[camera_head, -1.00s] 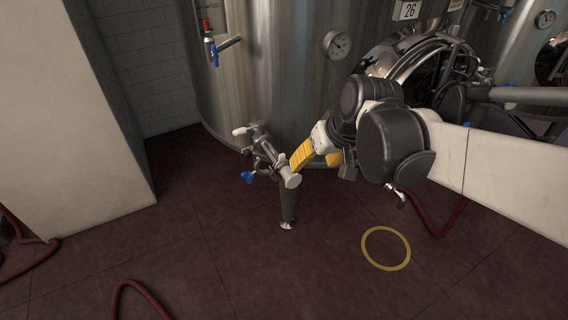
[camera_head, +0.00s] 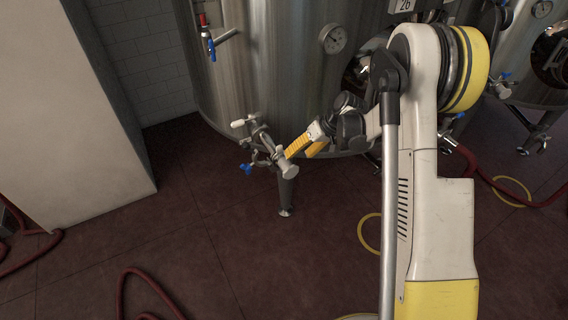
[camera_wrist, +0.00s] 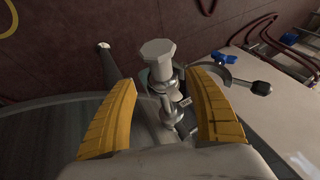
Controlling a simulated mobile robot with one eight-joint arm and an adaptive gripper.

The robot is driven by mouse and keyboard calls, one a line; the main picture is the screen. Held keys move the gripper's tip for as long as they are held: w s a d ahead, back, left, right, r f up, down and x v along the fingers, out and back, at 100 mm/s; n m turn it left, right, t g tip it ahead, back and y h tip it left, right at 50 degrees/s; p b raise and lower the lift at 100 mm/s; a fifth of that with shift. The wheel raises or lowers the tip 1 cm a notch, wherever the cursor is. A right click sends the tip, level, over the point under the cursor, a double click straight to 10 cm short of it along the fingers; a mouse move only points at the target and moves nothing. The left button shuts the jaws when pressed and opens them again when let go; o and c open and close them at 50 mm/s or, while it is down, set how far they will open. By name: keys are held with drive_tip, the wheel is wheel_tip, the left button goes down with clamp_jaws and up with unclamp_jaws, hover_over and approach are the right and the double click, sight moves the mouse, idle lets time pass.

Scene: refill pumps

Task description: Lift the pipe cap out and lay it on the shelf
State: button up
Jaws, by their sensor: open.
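The pipe cap (camera_head: 290,171) is a pale metal end piece on the pipe fitting at the foot of the big steel tank. In the wrist view the cap (camera_wrist: 158,52) has a flat, many-sided face and sits on a narrower neck. My gripper (camera_head: 289,153) is open, with its yellow fingers close to the fitting. In the wrist view the fingers of my gripper (camera_wrist: 164,74) stand on either side of the fitting, with gaps visible. I cannot tell whether either finger touches it. No shelf can be made out.
The steel tank (camera_head: 270,70) rises behind the fitting. A blue-handled valve (camera_head: 247,168) and a tank leg (camera_head: 285,195) are close by. A pale block (camera_head: 75,110) stands at left.

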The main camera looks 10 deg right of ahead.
sight(289, 163)
drive_tip(key=b+x, duration=0.4)
drive_tip(key=x, duration=0.5)
drive_tip(key=shift+a, duration=0.1)
drive_tip(key=shift+r, duration=0.1)
clamp_jaws()
